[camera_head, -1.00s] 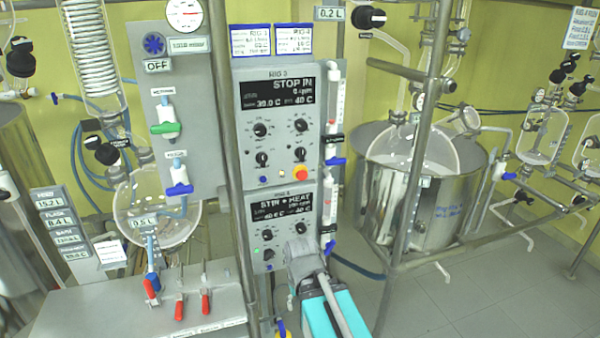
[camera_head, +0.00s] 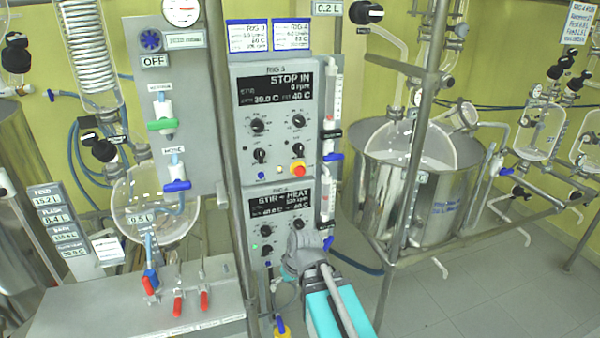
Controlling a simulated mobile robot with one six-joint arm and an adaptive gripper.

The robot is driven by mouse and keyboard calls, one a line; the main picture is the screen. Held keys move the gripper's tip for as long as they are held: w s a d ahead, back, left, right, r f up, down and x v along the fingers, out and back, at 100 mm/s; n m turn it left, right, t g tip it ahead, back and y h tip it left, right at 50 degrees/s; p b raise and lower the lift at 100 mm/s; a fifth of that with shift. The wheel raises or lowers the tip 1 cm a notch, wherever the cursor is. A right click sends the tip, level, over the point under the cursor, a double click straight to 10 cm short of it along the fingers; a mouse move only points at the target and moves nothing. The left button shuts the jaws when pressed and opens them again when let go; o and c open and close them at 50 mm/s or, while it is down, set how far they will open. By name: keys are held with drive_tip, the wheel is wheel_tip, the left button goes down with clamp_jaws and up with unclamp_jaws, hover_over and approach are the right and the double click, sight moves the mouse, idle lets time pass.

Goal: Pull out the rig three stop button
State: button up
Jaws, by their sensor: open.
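The rig three panel (camera_head: 240,150) is a grey box with a dark display (camera_head: 275,88) reading "STOP IN" and 0 rpm. Its red stop button (camera_head: 298,168) sits at the panel's lower right, with a small pale button and a blue one to its left. Nothing covers the red button. My arm, teal with a grey joint, reaches up from the bottom, in front of the lower right of the rig four panel and below the button. I cannot make out my gripper's fingers; they are out of sight.
The rig four panel (camera_head: 253,228), reading "STIR + HEAT", is directly below. A metal post (camera_head: 222,130) stands left of the panels, and a flow tube with blue valves (camera_head: 330,150) stands right. A steel vessel (camera_head: 370,175) is further right.

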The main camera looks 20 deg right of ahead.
drive_tip(key=w+a+r+n+t+y, duration=0.1)
drive_tip(key=w+r+t+y, duration=0.25)
drive_tip(key=w, duration=0.35)
drive_tip(key=m+t+h, duration=0.5)
drive_tip(key=t+h, duration=0.1)
drive_tip(key=t, duration=0.6)
approach(301, 171)
drive_tip(key=s, duration=0.3)
drive_tip(key=shift+d+f+n+y+b, duration=0.2)
drive_tip(key=shift+n+y+b, duration=0.1)
drive_tip(key=shift+b, duration=0.15)
drive_tip(key=shift+w, duration=0.1)
drive_tip(key=w, duration=1.3)
drive_tip(key=shift+w+a, duration=0.3)
drive_tip(key=shift+w, duration=0.05)
